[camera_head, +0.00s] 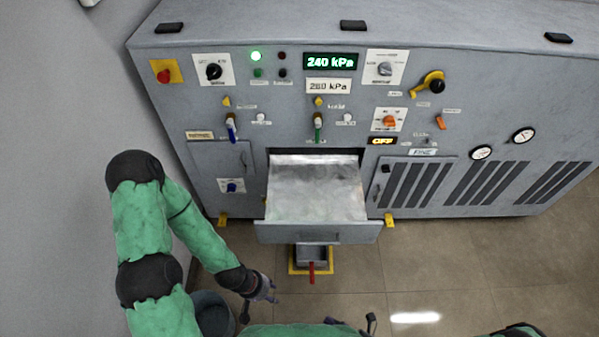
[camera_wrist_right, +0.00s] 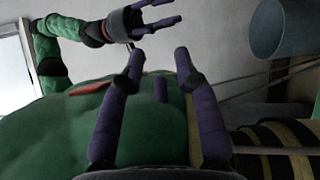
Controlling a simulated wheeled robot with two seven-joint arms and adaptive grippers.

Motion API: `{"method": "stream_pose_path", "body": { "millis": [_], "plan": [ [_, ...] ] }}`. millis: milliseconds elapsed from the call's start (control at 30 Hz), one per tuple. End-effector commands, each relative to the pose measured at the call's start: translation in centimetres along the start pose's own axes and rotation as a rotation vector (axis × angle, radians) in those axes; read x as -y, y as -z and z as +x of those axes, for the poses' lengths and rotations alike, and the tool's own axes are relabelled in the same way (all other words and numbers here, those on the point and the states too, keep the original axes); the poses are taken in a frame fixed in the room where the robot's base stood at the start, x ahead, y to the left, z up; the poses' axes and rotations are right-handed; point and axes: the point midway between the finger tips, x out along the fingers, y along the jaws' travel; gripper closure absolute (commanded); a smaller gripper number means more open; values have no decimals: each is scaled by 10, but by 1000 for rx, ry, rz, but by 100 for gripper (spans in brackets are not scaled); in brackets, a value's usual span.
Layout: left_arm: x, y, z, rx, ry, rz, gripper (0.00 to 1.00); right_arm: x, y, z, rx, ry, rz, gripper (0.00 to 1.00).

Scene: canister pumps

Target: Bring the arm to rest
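My left arm (camera_head: 140,225) is green with black joints and comes in from the left. Its gripper (camera_head: 262,292) hangs low in front of the cabinet, near the grey bucket, and looks empty. In the right wrist view the left gripper (camera_wrist_right: 158,16) shows with its purple fingers spread apart. My right gripper (camera_wrist_right: 156,62) is open in its own wrist view, with two purple fingers apart and nothing between them. In the head view only small dark parts at the bottom edge may belong to it.
A grey cabinet (camera_head: 300,100) with knobs, valves and a 240 kPa display fills the back. Its drawer (camera_head: 318,233) is pulled out. A red-handled part (camera_head: 311,272) sits below. A bucket (camera_head: 213,313) stands at lower left. The floor (camera_head: 460,260) at right is clear.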

Motion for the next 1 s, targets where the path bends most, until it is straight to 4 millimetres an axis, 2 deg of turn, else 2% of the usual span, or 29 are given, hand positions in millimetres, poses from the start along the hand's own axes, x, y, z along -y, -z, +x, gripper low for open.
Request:
{"method": "stream_pose_path", "body": {
  "millis": [133, 300, 467, 600, 733, 900, 1000],
  "plan": [
    [0, 0, 0, 0, 0, 0, 60, -8, 27, 4, -311, -55, -191, 68],
    [0, 0, 0, 0, 0, 0, 60, -7, 52, -8, -694, -152, -499, 68],
    [0, 0, 0, 0, 0, 0, 60, 6, 54, -25, -1014, -271, -836, 68],
    [0, 0, 0, 0, 0, 0, 60, 23, 35, -33, -1253, -393, -1163, 68],
    [0, 0, 0, 0, 0, 0, 60, 36, 5, -26, -1433, -522, -1495, 68],
    [0, 0, 0, 0, 0, 0, 60, 42, -41, 4, -1582, -686, -1927, 68],
    [0, 0, 0, 0, 0, 0, 60, 39, -60, 25, -1618, -759, -2126, 68]
  ]
}}
